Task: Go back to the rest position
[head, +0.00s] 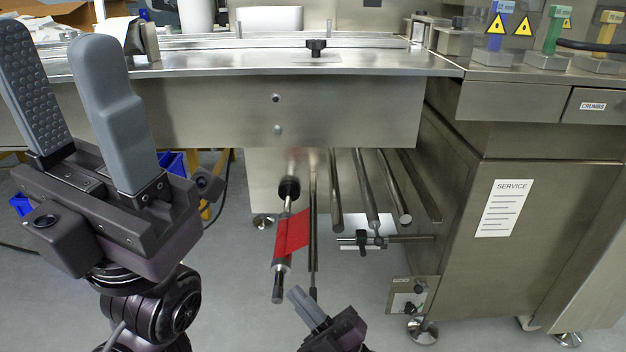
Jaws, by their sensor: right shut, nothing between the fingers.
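My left gripper (68,60) is large and close at the left of the head view. Its two grey fingers point up and stand apart, with nothing between them. My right gripper (294,294) is at the bottom middle, lower and farther off. Its fingers are together, with nothing between them, and point up and to the left. It is just below a metal spindle that carries a red film piece (292,233), and I see no contact. Most of the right arm is hidden below the picture edge.
A steel machine bench (330,105) spans the view, with several steel rods (336,195) under it. A cabinet (545,220) with a service sheet (503,208) stands at the right. Blue bins (172,164) sit behind my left gripper. Grey floor is open at the lower left.

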